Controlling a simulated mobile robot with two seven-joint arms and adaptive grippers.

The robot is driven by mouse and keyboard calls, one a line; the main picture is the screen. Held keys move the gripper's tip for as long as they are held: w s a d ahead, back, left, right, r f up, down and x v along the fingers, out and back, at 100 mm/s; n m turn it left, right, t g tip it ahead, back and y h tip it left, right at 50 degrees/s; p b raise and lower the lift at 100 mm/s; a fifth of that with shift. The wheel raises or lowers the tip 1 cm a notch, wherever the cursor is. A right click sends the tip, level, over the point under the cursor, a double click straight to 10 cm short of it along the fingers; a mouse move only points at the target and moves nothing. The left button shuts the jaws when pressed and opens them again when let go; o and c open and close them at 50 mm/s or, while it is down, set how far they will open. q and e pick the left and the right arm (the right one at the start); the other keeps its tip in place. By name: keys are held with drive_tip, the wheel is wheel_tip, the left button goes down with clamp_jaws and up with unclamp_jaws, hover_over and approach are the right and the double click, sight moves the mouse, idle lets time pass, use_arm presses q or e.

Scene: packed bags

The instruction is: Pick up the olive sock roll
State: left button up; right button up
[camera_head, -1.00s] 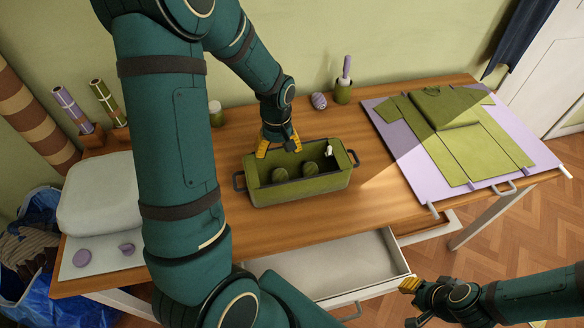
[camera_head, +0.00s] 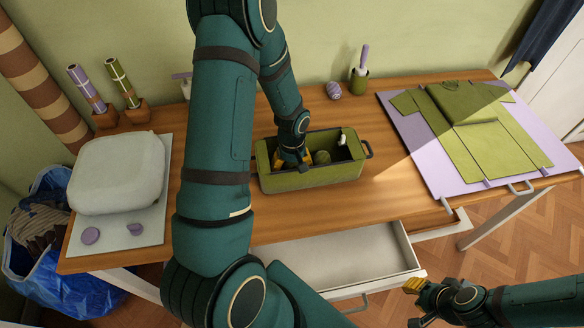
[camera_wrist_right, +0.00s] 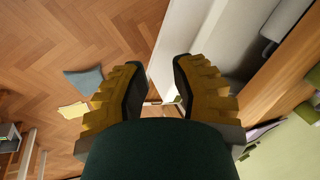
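An olive fabric bin (camera_head: 315,176) with dark handles stands on the table in the head view. My left gripper (camera_head: 296,160) reaches down into the bin's left half, yellow fingertips low inside. The gripper hides the spot where a second roll showed earlier, so I cannot tell whether its fingers are closed on it. My right gripper (camera_head: 414,287) is off the table's front right, above the floor; in the right wrist view (camera_wrist_right: 155,90) its fingers are apart with nothing between them.
An open white drawer (camera_head: 350,258) juts out below the table front. A folding board (camera_head: 420,135) with an olive shirt lies at the right. A pale packed bag (camera_head: 118,172) sits at the left.

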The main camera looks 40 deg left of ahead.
use_arm(q)
drive_tip(key=shift+f, duration=0.55)
drive_tip(key=c, duration=0.9)
drive_tip(key=shift+r, duration=0.1)
